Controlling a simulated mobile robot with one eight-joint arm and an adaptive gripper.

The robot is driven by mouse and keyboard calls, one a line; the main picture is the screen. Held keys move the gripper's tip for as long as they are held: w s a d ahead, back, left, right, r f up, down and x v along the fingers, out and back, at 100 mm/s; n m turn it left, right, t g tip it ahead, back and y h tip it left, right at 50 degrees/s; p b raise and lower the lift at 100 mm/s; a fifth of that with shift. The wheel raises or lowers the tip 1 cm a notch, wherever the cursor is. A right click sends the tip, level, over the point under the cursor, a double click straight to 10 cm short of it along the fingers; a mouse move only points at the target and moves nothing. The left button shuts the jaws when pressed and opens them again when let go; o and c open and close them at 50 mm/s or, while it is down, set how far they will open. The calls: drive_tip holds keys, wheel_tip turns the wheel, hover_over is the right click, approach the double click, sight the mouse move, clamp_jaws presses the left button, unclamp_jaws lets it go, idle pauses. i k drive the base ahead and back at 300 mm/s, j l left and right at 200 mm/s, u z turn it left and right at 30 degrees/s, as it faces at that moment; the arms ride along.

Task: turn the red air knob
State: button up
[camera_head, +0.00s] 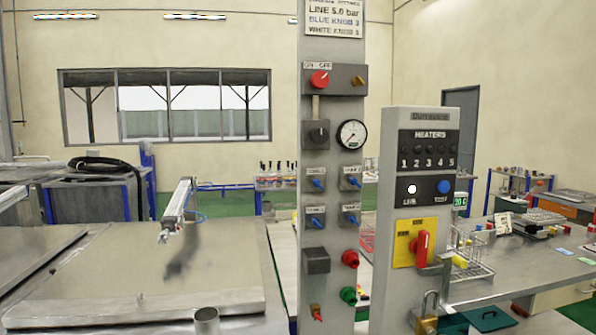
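A grey upright panel (333,219) stands in the middle of the view. A round red knob (319,79) sits near its top, under a small label that seems to read ON OFF, with a small orange-brown knob to its right. A second red knob (350,258) sits low on the same panel, above a green one. A red rotary handle (421,248) on a yellow plate is on the heaters panel to the right. I cannot tell from labels which red one is the air knob. My gripper is not in view.
A pressure gauge (351,134) and several blue knobs are on the middle panel. The heaters panel (430,125) stands close on its right, with a padlock (427,306) low down. A metal table (100,262) with a cylinder-like actuator (177,207) fills the left.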

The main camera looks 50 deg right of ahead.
sight(320, 79)
drive_tip(key=z, duration=1.8)
